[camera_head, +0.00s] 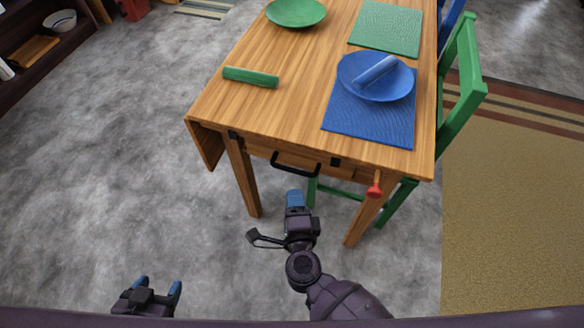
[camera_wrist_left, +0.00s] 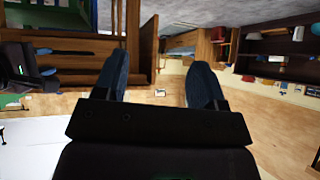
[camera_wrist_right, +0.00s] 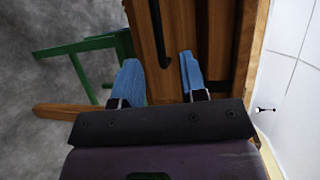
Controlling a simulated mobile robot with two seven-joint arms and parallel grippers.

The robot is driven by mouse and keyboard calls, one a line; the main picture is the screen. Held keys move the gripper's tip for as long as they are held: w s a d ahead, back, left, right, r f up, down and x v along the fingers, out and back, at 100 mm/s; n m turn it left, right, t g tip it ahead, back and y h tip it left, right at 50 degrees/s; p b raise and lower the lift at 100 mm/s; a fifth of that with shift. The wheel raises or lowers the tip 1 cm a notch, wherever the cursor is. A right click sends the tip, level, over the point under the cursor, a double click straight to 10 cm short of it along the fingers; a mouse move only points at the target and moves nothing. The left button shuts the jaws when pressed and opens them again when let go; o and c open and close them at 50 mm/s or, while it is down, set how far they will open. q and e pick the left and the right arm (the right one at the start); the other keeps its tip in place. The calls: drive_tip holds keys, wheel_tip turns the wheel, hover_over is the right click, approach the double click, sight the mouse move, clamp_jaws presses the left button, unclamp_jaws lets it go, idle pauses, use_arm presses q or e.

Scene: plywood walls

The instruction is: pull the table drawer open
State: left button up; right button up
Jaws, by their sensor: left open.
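The wooden table (camera_head: 290,60) has a drawer (camera_head: 260,148) in its near end, which looks closed. A black bar handle (camera_head: 296,168) is on the drawer front. My right gripper (camera_head: 294,197) is just below and in front of the handle in the head view, apparently not around it. In the right wrist view its fingers (camera_wrist_right: 160,75) are apart, facing the table's wood, with a dark bar showing between and beyond them. My left gripper (camera_head: 156,286) is open and empty at the lower left, away from the table; its spread fingers (camera_wrist_left: 157,80) show in the left wrist view.
A green chair (camera_head: 458,90) stands at the table's right. A red object (camera_head: 375,185) sticks out near the right front leg. The floor at left is clear.

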sight(292, 169)
drive_tip(key=shift+w+a+f+b, duration=0.1)
drive_tip(key=shift+w+f+b, duration=0.3)
drive_tip(key=shift+w, duration=1.35)
drive_tip(key=shift+w+a+f+b, duration=0.1)
drive_tip(key=shift+w+f+b, duration=0.25)
drive_tip(key=shift+w, duration=1.4)
drive_tip(key=shift+w+a+f+b, duration=0.1)
drive_tip(key=shift+w+f+b, duration=0.25)
drive_tip(key=shift+w, duration=1.4)
drive_tip(key=shift+m, duration=0.3)
drive_tip(key=shift+c, duration=0.2)
clamp_jaws()
